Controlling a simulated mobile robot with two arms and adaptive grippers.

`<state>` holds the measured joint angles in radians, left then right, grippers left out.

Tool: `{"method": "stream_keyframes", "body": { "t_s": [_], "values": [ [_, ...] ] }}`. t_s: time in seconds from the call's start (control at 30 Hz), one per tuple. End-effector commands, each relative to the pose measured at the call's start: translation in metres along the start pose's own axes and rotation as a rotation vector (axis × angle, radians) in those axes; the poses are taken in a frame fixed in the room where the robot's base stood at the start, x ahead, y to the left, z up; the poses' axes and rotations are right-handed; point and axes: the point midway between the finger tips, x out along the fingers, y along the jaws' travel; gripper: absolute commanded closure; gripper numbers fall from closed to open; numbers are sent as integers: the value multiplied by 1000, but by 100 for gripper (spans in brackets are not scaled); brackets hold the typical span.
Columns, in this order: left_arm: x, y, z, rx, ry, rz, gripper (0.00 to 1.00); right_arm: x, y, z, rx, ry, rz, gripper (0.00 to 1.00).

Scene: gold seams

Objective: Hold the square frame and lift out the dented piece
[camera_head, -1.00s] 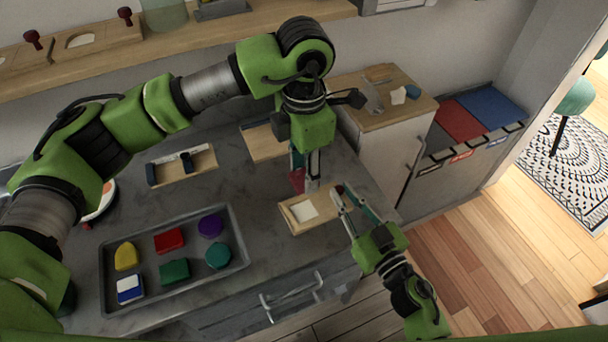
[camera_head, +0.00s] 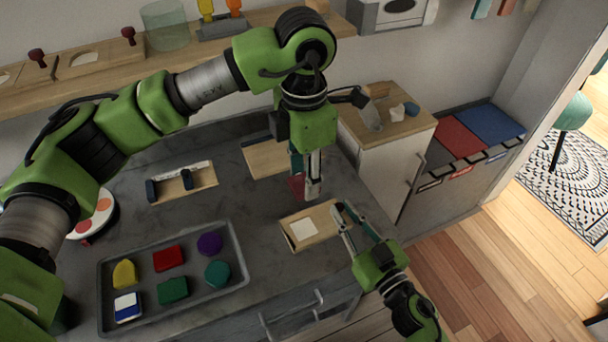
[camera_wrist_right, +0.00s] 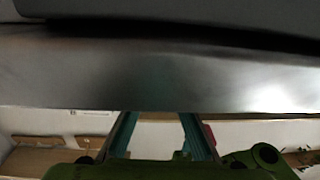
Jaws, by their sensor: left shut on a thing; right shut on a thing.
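The square frame (camera_head: 322,235) is pale wood with a white square in it, near the counter's front edge. My right gripper (camera_head: 341,213) is at the frame's upper right corner and is shut on it. My left gripper (camera_head: 306,193) is above and behind the frame, shut on a small red piece (camera_head: 296,186) that seems to be the dented piece. Only part of this piece shows beside the fingers; no dent can be made out. The right wrist view shows the right gripper's teal fingers (camera_wrist_right: 158,135), but their tips are hidden.
A grey tray (camera_head: 240,285) with several coloured pieces is at the lower left. A wooden holder (camera_head: 200,184) and a wooden board (camera_head: 262,160) lie behind. A white cabinet (camera_head: 385,175) stands right of the counter. Bare counter lies between tray and frame.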

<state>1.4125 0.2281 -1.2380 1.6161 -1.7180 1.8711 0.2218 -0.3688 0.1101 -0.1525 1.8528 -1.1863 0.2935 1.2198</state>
Motion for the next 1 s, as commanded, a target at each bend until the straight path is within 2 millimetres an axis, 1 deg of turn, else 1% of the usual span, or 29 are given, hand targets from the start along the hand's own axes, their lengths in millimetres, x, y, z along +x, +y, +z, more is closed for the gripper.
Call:
{"method": "stream_keyframes", "body": {
  "t_s": [0.27, 0.3, 0.33, 0.37, 0.67, 0.77, 0.87, 1.0],
  "values": [
    [0, 0, 0, 1, -1, 0, 89, 0, 0, 1, 0, -2, 1, 96],
    [0, 0, 0, 1, -1, 0, 89, 0, 0, 1, 0, -2, 1, 76],
    [0, 0, 0, 1, -1, 0, 89, 0, 0, 1, 0, -2, 1, 69],
    [0, 0, 0, 1, -1, 0, 89, 0, 0, 1, 0, -1, 1, 65],
    [0, 0, 0, 1, -1, 0, 89, 0, 0, 0, 0, -1, 0, 65],
    [0, 0, 0, 1, -1, 0, 89, -4, 0, 1, 1, -2, 0, 65],
    [0, 0, 0, 1, -1, 0, 89, -14, 0, 2, 1, -4, 1, 65],
    [0, 0, 0, 1, -1, 0, 89, -40, 0, 2, 2, -6, 1, 65]
  ]
}}
